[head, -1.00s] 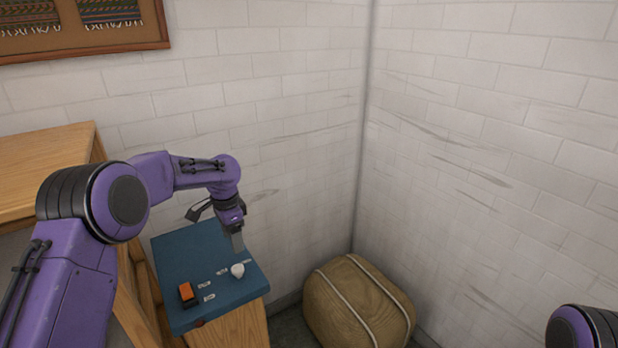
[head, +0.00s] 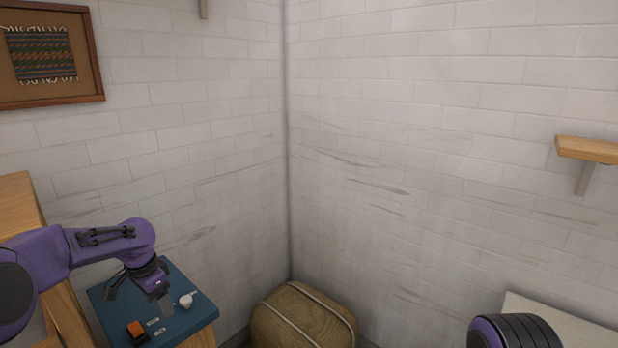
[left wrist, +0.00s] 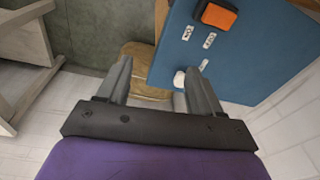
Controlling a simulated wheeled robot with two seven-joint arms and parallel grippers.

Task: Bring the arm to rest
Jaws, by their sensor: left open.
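My left arm comes in from the left in the head view. Its gripper (head: 163,302) hangs over the small blue-topped table and appears just left of the small white piece (head: 186,300). In the left wrist view my left gripper (left wrist: 157,75) has its two fingers apart, with nothing held between them. Only a rounded purple and black part of my right arm shows at the lower right of the head view; the right gripper is not seen.
The blue tabletop (head: 198,318) bears an orange block (head: 135,329), also in the wrist view (left wrist: 216,14), and small white labels. A tan strapped bale (head: 300,322) stands in the wall corner. A wooden shelf (head: 590,150) is at right. The floor is mostly hidden.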

